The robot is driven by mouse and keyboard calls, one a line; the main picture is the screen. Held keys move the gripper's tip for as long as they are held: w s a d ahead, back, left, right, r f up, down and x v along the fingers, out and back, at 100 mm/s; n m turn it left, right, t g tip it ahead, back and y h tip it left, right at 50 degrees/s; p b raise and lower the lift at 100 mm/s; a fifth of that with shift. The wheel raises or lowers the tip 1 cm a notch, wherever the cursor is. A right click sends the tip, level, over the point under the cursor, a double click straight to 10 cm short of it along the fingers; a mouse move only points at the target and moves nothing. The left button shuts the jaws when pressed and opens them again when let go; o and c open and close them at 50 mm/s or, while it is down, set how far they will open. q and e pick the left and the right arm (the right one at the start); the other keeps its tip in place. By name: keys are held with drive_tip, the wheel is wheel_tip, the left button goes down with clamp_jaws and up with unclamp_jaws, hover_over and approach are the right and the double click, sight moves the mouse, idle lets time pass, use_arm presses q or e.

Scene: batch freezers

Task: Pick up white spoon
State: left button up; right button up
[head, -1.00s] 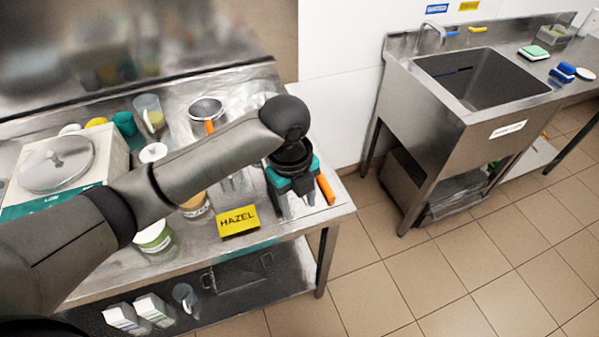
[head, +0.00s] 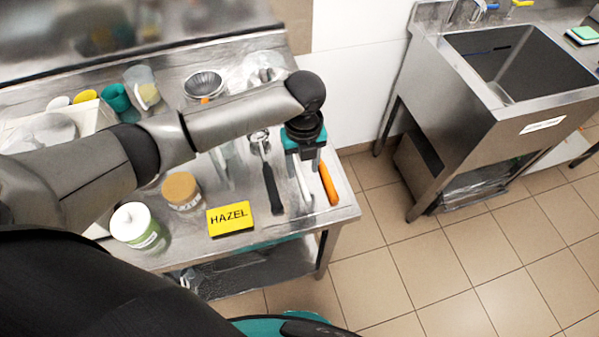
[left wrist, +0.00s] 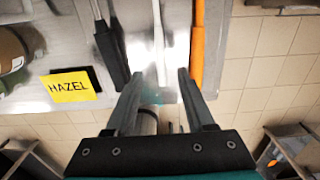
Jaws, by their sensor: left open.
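The white spoon (left wrist: 174,40) looks like a pale, narrow strip in the left wrist view, lying on the steel table between a black-handled tool and an orange handle. Its bowl cannot be made out. In the head view a pale handle (head: 302,187) shows below the fingers. My left gripper (head: 305,165) points down over the table's right end, open and empty. In the left wrist view its fingers (left wrist: 160,82) stand on either side of the pale strip's near end, with no contact visible. My right gripper is not seen.
A black-handled tool (head: 271,188) lies left of the fingers, an orange handle (head: 328,183) close on the right. A yellow HAZEL sign (head: 230,218) and jars (head: 181,190) stand further left. The table's (head: 345,205) front edge is near. A sink (head: 510,70) stands right, across open floor.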

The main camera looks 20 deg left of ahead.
sight(302, 182)
use_arm(q)
drive_tip(key=shift+f, duration=0.5)
wheel_tip(302, 182, down, 4)
drive_tip(key=shift+w+f, duration=0.15)
drive_tip(key=shift+f+b, duration=0.3)
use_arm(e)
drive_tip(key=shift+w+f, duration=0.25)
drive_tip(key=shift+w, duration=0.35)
use_arm(q)
clamp_jaws()
